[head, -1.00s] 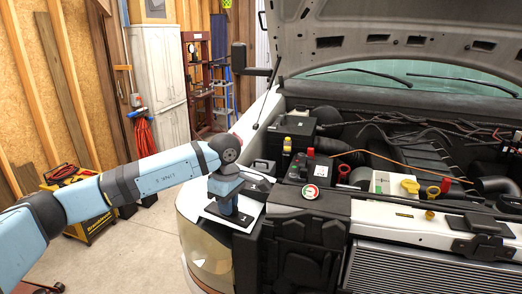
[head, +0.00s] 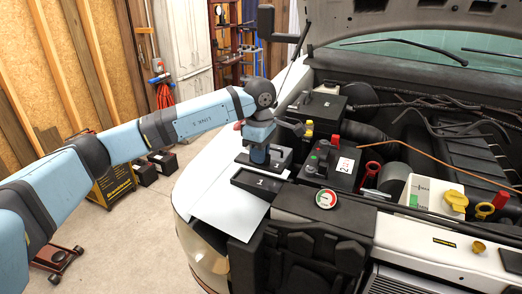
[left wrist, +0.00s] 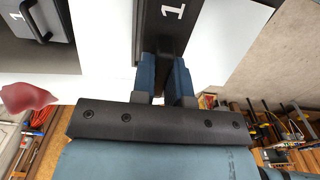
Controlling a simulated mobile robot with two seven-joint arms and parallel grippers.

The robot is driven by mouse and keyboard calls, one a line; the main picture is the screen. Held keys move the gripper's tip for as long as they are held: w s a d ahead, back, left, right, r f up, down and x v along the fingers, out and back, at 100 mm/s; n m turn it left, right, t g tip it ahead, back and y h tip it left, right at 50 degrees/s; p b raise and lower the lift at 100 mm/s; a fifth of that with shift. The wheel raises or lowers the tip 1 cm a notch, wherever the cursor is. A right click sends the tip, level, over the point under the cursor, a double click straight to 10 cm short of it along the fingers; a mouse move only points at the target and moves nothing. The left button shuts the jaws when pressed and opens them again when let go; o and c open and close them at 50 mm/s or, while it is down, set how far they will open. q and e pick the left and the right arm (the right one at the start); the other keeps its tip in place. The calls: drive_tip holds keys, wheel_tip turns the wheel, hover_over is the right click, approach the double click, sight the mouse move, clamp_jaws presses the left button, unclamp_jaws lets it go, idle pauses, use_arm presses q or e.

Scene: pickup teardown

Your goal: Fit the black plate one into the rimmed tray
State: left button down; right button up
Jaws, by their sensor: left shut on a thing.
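My left gripper (head: 263,157) is shut on the black plate one (head: 252,157) over the white sheet on the truck's fender. In the left wrist view the plate (left wrist: 152,30), with a white "1" at its far end, sits between my blue fingers (left wrist: 166,80). The plate appears apart from the tray. Any gap between the plate and the sheet is hard to judge. My right gripper is not seen.
The white sheet (head: 222,205) is bare to the left and in front of the tray. The battery (head: 325,170), gauge (head: 326,199) and engine parts lie to the right. The raised hood (head: 400,20) hangs above.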

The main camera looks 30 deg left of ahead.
use_arm(q)
drive_tip(key=shift+w+f+b, duration=0.2)
drive_tip(key=shift+f+b, duration=0.15)
drive_tip(key=shift+f, duration=0.8)
drive_tip(key=shift+f+b, duration=0.35)
drive_tip(key=shift+f, duration=0.5)
drive_tip(key=shift+f+b, duration=0.35)
drive_tip(key=shift+f, duration=0.6)
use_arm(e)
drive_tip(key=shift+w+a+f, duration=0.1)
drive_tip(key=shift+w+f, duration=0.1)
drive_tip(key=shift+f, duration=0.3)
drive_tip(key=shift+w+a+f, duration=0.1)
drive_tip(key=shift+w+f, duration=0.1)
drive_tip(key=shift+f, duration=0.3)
use_arm(q)
drive_tip(key=shift+r, duration=0.1)
drive_tip(key=c, duration=1.1)
unclamp_jaws()
drive_tip(key=shift+o, duration=0.2)
drive_tip(key=shift+r, duration=0.1)
